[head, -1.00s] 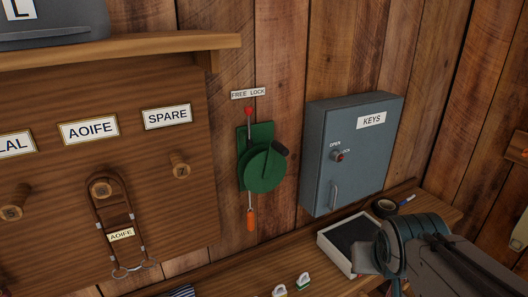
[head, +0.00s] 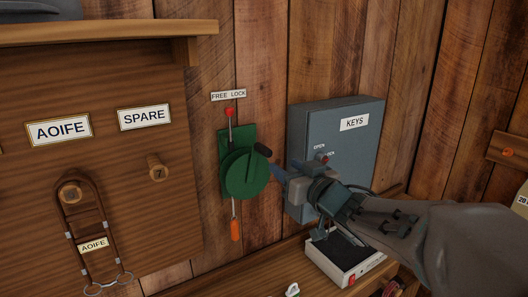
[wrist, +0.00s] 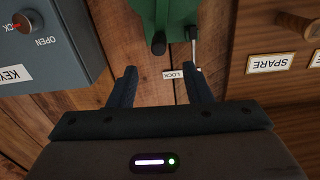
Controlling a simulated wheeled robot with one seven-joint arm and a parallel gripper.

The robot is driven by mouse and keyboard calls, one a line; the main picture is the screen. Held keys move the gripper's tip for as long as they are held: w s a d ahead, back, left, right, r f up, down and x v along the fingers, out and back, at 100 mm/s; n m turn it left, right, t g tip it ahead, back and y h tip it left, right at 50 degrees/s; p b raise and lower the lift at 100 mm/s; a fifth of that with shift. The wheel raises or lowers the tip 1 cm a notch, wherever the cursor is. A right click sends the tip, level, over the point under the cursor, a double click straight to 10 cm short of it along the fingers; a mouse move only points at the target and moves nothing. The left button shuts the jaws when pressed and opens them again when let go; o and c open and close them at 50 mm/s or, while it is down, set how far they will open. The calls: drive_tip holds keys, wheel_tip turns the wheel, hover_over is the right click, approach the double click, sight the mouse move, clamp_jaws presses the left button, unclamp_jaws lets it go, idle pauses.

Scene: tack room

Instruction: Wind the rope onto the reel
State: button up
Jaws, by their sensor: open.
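The green reel (head: 240,181) is mounted on the wooden wall, with a black crank handle (head: 263,150) at its upper right. A red-knobbed lever (head: 230,111) stands above it under the FREE LOCK label (head: 228,95); which setting it is at is unclear. An orange grip (head: 236,229) hangs below the reel on a thin pale line, perhaps the rope. My gripper (head: 280,178) is open and empty, just right of the reel. In the wrist view, upside down, the reel (wrist: 180,35) and crank handle (wrist: 158,43) lie beyond my parted fingers (wrist: 160,84).
A grey KEYS cabinet (head: 337,119) is fixed to the wall right of the reel, partly behind my gripper. On the left is a wooden board with pegs (head: 157,168) and a hanging strap (head: 74,230).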

sight(261, 149)
drive_tip(key=p+x, duration=0.1)
drive_tip(key=x, duration=1.2)
drive_tip(key=shift+p, duration=0.3)
clamp_jaws()
